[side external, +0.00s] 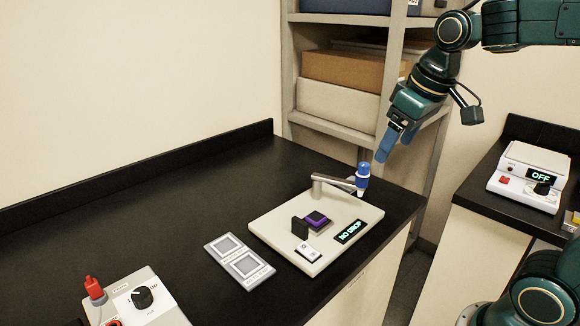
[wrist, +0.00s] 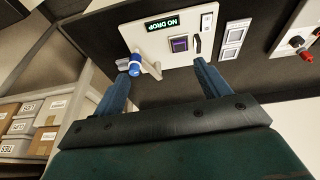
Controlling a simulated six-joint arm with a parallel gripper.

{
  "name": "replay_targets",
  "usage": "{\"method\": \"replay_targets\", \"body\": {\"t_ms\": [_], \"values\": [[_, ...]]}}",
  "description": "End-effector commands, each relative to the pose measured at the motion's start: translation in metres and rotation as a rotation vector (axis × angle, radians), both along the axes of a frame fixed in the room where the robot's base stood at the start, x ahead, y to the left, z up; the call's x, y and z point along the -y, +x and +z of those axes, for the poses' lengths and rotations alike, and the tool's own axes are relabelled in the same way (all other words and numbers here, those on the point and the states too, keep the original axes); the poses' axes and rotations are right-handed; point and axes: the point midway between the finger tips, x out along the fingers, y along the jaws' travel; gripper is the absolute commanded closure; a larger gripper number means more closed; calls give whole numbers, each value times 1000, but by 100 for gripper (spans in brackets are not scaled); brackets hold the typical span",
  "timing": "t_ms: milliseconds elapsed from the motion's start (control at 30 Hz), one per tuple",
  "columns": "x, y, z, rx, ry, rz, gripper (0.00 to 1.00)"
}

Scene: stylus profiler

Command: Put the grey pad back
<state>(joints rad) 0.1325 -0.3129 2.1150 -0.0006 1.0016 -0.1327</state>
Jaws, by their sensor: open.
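My gripper (side external: 386,148) is open and empty, raised above the far right of the bench, beyond the profiler (side external: 270,226). In the wrist view its two blue fingers (wrist: 162,68) are wide apart with nothing between them. A purple square (side external: 317,217) lies on the profiler's small dark stage, beside an upright black block (side external: 299,229). A light grey two-square holder (side external: 240,262) lies left of the profiler; it also shows in the wrist view (wrist: 233,40). Both its squares look grey; I cannot tell whether either holds a grey pad.
The profiler has a stylus arm with a blue knob (side external: 362,172), a white switch (side external: 308,251) and a display (side external: 350,232) reading NO DROP. A control box (side external: 140,297) with a red plug stands front left. A device reading OFF (side external: 530,178) stands on the right bench. The bench's back left is clear.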

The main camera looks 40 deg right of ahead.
Motion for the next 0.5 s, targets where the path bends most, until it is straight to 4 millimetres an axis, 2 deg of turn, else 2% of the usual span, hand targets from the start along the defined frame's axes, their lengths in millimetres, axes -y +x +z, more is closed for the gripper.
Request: {"method": "replay_targets", "body": {"t_ms": [100, 300, 500], "values": [[-13, -30, -4, 40, 6, 5, 25], [-28, -72, -18, 100, 21, 8, 25], [-36, -101, -34, 142, 37, 11, 25]]}}
